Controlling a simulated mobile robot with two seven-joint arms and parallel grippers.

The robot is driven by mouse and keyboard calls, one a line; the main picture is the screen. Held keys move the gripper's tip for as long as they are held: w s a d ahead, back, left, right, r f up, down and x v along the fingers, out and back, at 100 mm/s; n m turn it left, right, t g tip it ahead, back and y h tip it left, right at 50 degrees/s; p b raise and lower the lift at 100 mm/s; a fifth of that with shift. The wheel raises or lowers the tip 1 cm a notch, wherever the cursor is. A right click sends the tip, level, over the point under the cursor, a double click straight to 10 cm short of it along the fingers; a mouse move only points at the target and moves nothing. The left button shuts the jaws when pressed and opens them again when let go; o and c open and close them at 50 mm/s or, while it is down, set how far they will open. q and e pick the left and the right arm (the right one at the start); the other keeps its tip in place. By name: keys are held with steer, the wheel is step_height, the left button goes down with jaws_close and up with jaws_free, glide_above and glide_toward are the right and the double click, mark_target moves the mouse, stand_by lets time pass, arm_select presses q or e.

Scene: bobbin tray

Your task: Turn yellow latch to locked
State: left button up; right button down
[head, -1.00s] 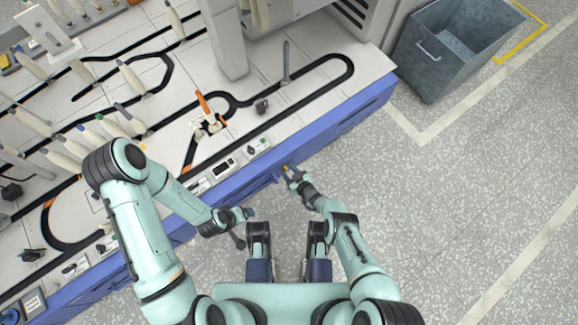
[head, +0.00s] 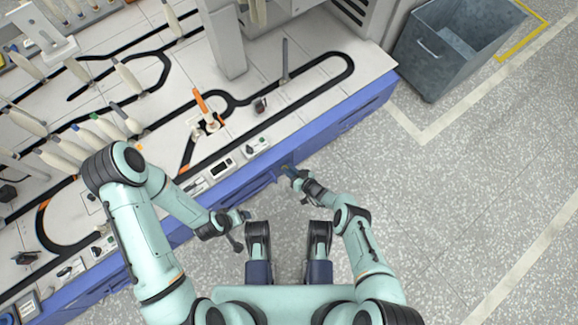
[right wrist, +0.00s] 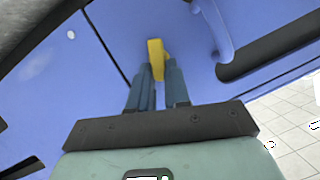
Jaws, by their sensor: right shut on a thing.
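The yellow latch (right wrist: 155,52) sits on the blue front panel (right wrist: 110,60) of the machine. In the right wrist view it stands between the fingertips of my right gripper (right wrist: 158,75), which is shut on it. Its lower part is hidden by the fingers. In the head view my right gripper (head: 290,172) is at the blue front face, and the latch is too small and covered to tell there. My left gripper (head: 240,222) is low beside the blue front edge; its fingers are too small to tell open from shut.
The white machine deck (head: 300,100) with black tracks lies above the blue front (head: 345,122). Several bobbins stand at the left. A grey metal bin (head: 425,75) stands on the floor at upper right. The speckled floor at right is clear.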

arm_select(q)
steer(key=shift+s+f, duration=0.2)
steer(key=shift+s, duration=0.05)
arm_select(e)
steer(key=shift+d, duration=0.1)
steer(key=c, duration=1.1)
jaws_free()
arm_select(q)
steer(key=s+d+r+g+h+p, duration=0.1)
steer(key=s+d+r+g+p, duration=0.1)
steer(key=s+d+r+p, duration=0.3)
step_height(320, 180, up, 5)
steer(key=s+p, duration=0.2)
steer(key=shift+s+d+m+g+h+p, duration=0.15)
steer(key=shift+s+m+g+h+p, duration=0.15)
steer(key=shift+s+m+h+p, duration=0.1)
arm_select(e)
steer(key=v, duration=1.3)
steer(key=shift+d+r, duration=0.1)
steer(key=shift+d, duration=0.1)
arm_select(q)
steer(key=shift+f, duration=0.1)
